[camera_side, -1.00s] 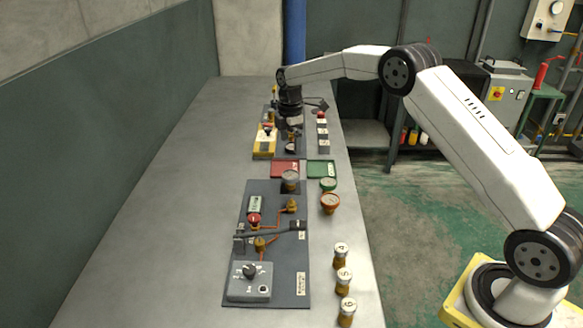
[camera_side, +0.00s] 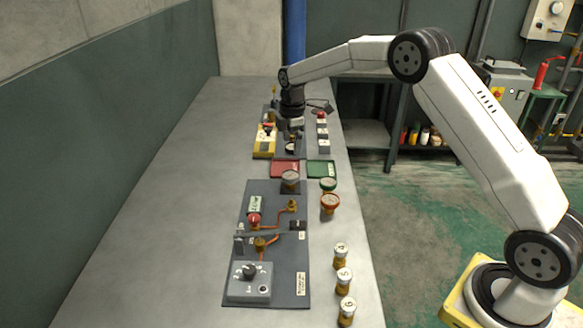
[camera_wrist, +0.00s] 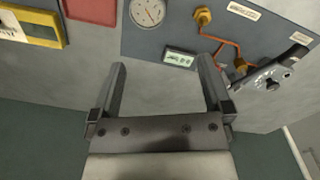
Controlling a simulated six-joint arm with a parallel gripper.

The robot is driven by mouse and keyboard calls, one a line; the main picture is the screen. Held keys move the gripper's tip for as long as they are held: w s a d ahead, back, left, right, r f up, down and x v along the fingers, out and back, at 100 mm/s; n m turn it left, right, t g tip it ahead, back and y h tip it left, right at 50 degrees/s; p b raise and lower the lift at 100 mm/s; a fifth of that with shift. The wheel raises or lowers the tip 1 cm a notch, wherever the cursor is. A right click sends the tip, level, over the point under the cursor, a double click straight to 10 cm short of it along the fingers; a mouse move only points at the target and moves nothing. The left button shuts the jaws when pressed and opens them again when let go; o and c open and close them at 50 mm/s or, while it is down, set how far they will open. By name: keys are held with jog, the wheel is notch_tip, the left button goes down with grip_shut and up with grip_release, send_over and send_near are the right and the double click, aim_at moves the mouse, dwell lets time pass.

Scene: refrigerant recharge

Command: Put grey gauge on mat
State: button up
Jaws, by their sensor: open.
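The grey gauge (camera_side: 290,177) has a round pale dial and sits at the far edge of the near dark panel; it also shows at the top of the wrist view (camera_wrist: 148,11). A red mat (camera_side: 284,169) and a green mat (camera_side: 321,169) lie just beyond it. The red mat's edge shows in the wrist view (camera_wrist: 92,10). My gripper (camera_side: 291,137) is beyond the mats, over the far end of the table. In the wrist view my gripper (camera_wrist: 162,65) is open, with nothing between its fingers. Its fingertips are small and partly hidden in the side view.
A green gauge (camera_side: 328,184) and an orange gauge (camera_side: 330,202) stand right of the near panel (camera_side: 288,288). Several brass-coloured cylinders, such as this one (camera_side: 341,256), line the near right edge. A yellow box (camera_side: 264,142) is beside my gripper. The table's left side is clear.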

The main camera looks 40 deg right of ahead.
jog(key=s+a+m, duration=0.2)
jog(key=s+m, duration=0.2)
jog(key=s, duration=0.6)
jog(key=s+a+m+t, duration=0.1)
jog(key=s+a+m, duration=0.2)
jog(key=s, duration=0.7)
jog(key=s+a+m+t, duration=0.1)
jog(key=s+a+m, duration=0.2)
jog(key=s+m, duration=0.3)
jog(key=s, duration=0.3)
jog(key=shift+s+f+m, duration=0.3)
jog(key=shift+s+f, duration=0.1)
